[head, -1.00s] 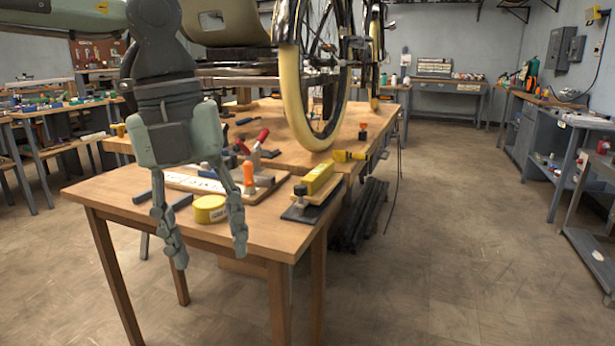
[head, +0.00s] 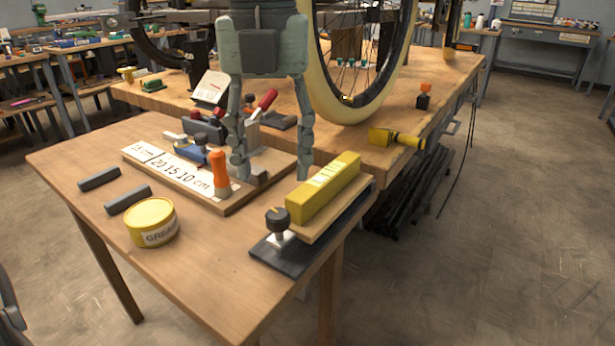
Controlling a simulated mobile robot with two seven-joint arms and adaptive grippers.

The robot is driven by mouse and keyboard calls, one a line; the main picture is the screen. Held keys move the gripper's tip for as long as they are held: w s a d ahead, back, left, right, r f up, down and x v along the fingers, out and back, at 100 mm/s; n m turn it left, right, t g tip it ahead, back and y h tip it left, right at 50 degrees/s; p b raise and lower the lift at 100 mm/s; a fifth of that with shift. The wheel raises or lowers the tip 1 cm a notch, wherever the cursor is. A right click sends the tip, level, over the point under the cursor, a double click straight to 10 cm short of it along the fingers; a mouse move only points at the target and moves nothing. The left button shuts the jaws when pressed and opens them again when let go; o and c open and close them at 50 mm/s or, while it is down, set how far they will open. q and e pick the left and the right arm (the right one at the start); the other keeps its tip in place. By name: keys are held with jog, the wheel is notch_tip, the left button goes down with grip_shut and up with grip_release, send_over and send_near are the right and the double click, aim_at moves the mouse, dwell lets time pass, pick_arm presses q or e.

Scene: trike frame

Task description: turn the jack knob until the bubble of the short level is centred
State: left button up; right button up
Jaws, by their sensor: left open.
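The short level (head: 324,188) is a yellow block lying on a tilting wooden strip above a dark base plate (head: 272,262). A pale window shows on its top, but the bubble is too small to make out. The dark round jack knob (head: 278,217) stands on a metal screw at the near end of the strip. My left gripper (head: 271,172) points down, open and empty, with its fingers apart. In the picture it is above and behind the knob, and its right finger shows just left of the level's far part. My right gripper is not in view.
A wooden board (head: 170,172) with a printed scale, an orange-handled tool (head: 219,172) and clamps is left of the level. A yellow grease tin (head: 152,222) and two grey bars are farther left. A wheel (head: 350,100) rises behind. The table's front is clear.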

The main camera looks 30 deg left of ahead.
aim_at(277, 214)
pick_arm(q)
jog(key=shift+w+f, duration=0.15)
jog(key=shift+w, duration=0.05)
notch_tip(277, 214, down, 6)
jog(key=shift+s, duration=0.15)
jog(key=shift+f, duration=0.75)
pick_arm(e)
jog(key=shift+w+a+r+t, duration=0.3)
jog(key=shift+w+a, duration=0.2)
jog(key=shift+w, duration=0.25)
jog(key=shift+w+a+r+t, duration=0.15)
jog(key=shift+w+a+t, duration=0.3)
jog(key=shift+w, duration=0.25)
pick_arm(q)
jog(key=shift+c, duration=0.6)
